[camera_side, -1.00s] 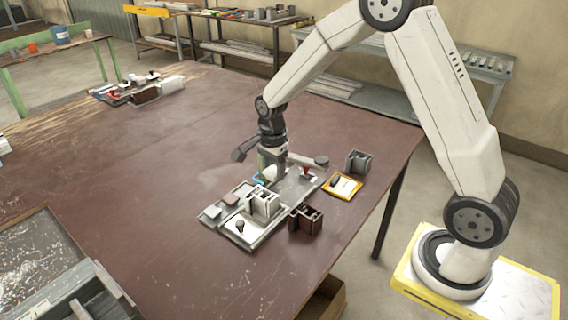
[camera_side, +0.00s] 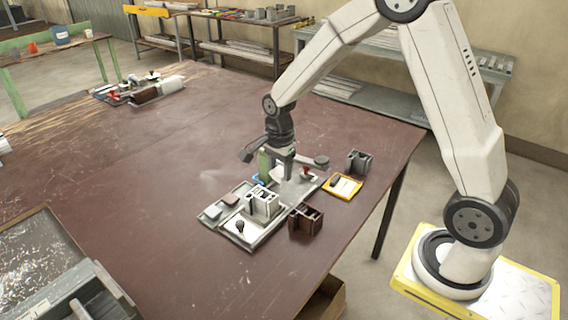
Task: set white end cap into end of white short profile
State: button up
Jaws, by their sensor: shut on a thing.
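The white short profile (camera_side: 263,203) stands upright on the grey fixture plate (camera_side: 268,239), with its open channels facing up. My gripper (camera_side: 281,178) points down just behind and to the right of the profile, over the far part of the fixture. It is shut on a small pale piece, which looks like the white end cap; the fingers hide most of it. The held piece is apart from the profile's top in this view. A brown cap (camera_side: 229,199) and a grey cap (camera_side: 212,211) lie on the plate's left part.
A dark brown profile (camera_side: 306,219) stands right of the fixture and a grey profile (camera_side: 359,161) farther back. A red-handled clamp (camera_side: 307,173) is close right of my gripper. An orange tray (camera_side: 343,187) lies beyond it.

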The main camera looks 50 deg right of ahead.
jog(key=shift+n, duration=0.4)
jog(key=w+a, duration=0.1)
jog(key=w, duration=0.1)
jog(key=w+a+f, duration=0.1)
jog(key=shift+w+a, duration=0.15)
jog(key=shift+w, duration=0.2)
jog(key=shift+f, duration=0.1)
jog(key=shift+f, duration=1.9)
jog(key=shift+f, duration=0.55)
dwell(0.7)
jog(key=o, duration=1.3)
jog(key=shift+r, duration=0.1)
